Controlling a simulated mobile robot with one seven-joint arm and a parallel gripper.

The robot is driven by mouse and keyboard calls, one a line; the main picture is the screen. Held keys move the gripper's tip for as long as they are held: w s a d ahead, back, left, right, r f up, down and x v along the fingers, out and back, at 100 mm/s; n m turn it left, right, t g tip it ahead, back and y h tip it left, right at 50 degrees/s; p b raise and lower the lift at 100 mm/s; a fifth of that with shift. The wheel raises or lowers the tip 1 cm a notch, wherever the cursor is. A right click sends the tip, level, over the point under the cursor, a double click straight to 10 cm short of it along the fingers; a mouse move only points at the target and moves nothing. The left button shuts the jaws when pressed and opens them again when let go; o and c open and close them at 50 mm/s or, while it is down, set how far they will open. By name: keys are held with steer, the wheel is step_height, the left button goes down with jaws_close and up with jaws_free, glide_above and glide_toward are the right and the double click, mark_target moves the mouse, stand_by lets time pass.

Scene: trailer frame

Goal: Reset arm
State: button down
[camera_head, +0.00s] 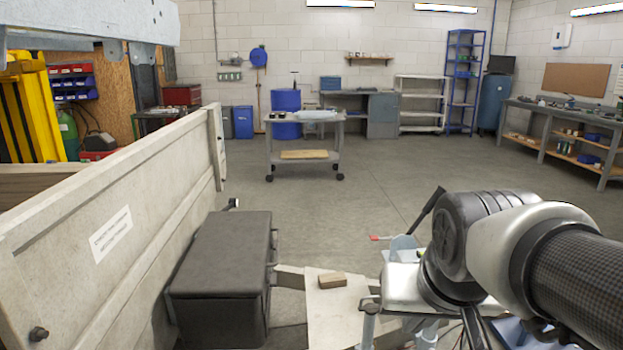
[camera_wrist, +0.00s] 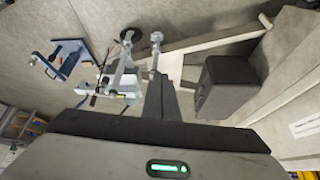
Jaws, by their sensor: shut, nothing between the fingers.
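My gripper (camera_wrist: 160,80) shows in the wrist view, its two dark fingers together, pointing away from the camera with nothing between them. Below the fingertips in that view are parts of the trailer frame, seen from above: a pale plank (camera_wrist: 215,40), a jack-like metal piece (camera_wrist: 126,75) and a black box (camera_wrist: 222,88). I cannot tell the distance from the fingers to them. In the head view my arm (camera_head: 480,245) reaches in from the right; the gripper cannot be made out there.
A trailer side wall (camera_head: 100,215) with a label stands at the left, beside the black box (camera_head: 228,265). A small wooden block (camera_head: 332,281) lies on a pale board. A grey cart (camera_head: 305,155) stands farther back. A workbench (camera_head: 560,125) is at right.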

steer(key=s+n, duration=0.1)
steer(key=s, duration=0.4)
step_height(320, 180, up, 28)
steer(key=p, duration=2.8)
steer(key=shift+s+a+f, duration=0.2)
steer(key=shift+s+a, duration=0.15)
